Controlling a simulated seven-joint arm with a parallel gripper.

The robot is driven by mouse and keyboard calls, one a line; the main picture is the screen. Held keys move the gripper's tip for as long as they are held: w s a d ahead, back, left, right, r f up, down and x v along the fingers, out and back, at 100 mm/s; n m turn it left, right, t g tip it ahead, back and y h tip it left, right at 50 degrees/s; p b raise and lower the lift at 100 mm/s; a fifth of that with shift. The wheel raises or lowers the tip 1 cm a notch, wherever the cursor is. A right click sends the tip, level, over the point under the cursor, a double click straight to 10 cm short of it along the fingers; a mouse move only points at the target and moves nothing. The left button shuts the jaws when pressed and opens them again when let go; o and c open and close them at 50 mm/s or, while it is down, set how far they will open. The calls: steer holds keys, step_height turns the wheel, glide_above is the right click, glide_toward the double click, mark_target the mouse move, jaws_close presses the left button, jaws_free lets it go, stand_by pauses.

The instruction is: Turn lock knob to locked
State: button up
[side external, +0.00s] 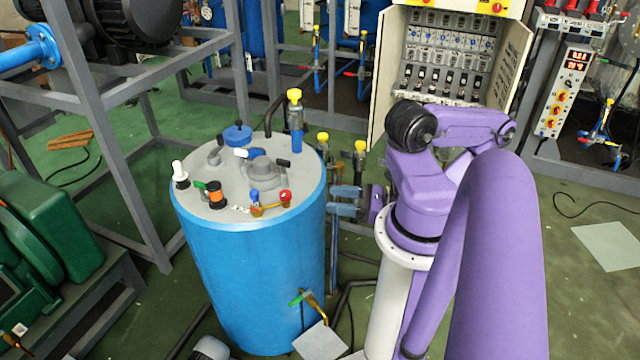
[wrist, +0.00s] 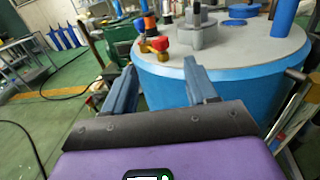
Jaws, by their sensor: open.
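A blue tank (side external: 255,270) with a grey lid stands left of my arm, with several small knobs and valves on the lid. A red knob on a brass fitting (side external: 285,197) sits at the lid's near right edge; it also shows in the wrist view (wrist: 159,43). A blue knob (side external: 254,195) is beside it. I cannot tell which is the lock knob, nor its turn. My gripper (side external: 331,200) is beside the tank's right side, its blue-grey fingers pointing left.
A yellow-topped blue post (side external: 295,125) rises at the lid's back right. Yellow-capped valves (side external: 360,147) stand behind my gripper. An open electrical cabinet (side external: 450,60) is at the back. A grey metal frame (side external: 110,130) and green machine (side external: 45,230) stand left.

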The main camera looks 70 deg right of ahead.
steer(key=s+d+r+n+g+y, duration=0.1)
steer(key=s+n+g+y, duration=0.2)
steer(key=n+g+y, duration=0.35)
steer(key=s+r+n+g+y, duration=0.1)
steer(key=s+n+g+y, duration=0.25)
steer(key=n+g, duration=0.55)
steer(key=w+a+r+n+g+h, duration=0.3)
steer(key=w+a+r+n+h, duration=0.15)
steer(key=n+h, duration=0.4)
steer(key=w+a+r+n+g+h, duration=0.4)
steer(key=w+r+n+h, duration=0.15)
steer(key=n, duration=0.65)
steer(key=s+a+r+n+t, duration=0.5)
steer(key=a+r+n, duration=0.3)
steer(key=a+n, duration=0.2)
steer(key=shift+s+a, duration=0.45)
steer(key=shift+a, duration=0.35)
stand_by(1.1)
